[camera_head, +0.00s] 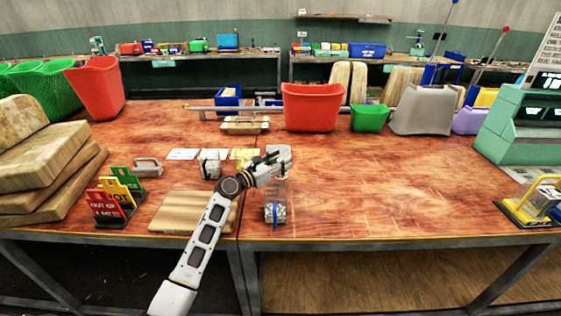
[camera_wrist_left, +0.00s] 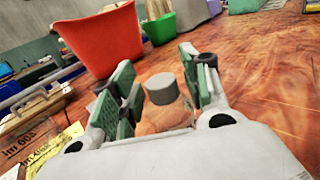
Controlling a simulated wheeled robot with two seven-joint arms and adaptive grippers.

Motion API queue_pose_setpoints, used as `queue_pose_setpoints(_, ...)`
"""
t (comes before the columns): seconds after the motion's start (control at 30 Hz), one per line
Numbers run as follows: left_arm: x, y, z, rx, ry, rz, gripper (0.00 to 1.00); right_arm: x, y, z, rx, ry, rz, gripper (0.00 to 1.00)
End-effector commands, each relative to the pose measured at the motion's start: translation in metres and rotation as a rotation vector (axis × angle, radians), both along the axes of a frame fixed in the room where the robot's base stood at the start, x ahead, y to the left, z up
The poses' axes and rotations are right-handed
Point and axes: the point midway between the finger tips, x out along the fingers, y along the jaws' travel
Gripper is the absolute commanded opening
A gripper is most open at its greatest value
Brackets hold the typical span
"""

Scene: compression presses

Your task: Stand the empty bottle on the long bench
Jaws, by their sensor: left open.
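A clear bottle with a grey cap (camera_wrist_left: 162,88) shows in the left wrist view, between the fingers of my left gripper (camera_wrist_left: 155,100). It looks upright; I cannot tell whether the pads touch it. In the head view my left gripper (camera_head: 275,157) is over the middle of the long red-brown bench (camera_head: 400,200), its green-padded fingers apart. Just below it is a clear object with a grey and blue lower part (camera_head: 275,212), near the front edge. I cannot tell whether this is the same bottle. My right gripper is out of view.
A red bin (camera_head: 311,108), a green bin (camera_head: 369,118) and a grey bin (camera_head: 424,110) stand along the back. Wooden boards (camera_head: 45,160) and coloured sign cards (camera_head: 112,195) are at left. A teal machine (camera_head: 515,130) is at right. The right-middle bench top is clear.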

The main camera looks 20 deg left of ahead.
Motion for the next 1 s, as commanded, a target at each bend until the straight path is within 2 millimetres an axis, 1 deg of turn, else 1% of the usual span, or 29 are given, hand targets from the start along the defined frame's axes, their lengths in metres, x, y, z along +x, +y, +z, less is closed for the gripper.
queue_pose_setpoints(0.27, -0.019, 0.011, 0.001, 0.001, 0.000, 0.001, 0.46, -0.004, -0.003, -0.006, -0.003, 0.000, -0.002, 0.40)
queue_pose_setpoints(0.8, -0.065, 0.036, 0.000, 0.001, 0.000, 0.001, 0.46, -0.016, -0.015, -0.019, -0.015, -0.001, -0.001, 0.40)
queue_pose_setpoints(1.0, -0.082, 0.045, 0.000, 0.000, 0.000, 0.001, 0.46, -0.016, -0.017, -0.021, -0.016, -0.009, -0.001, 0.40)
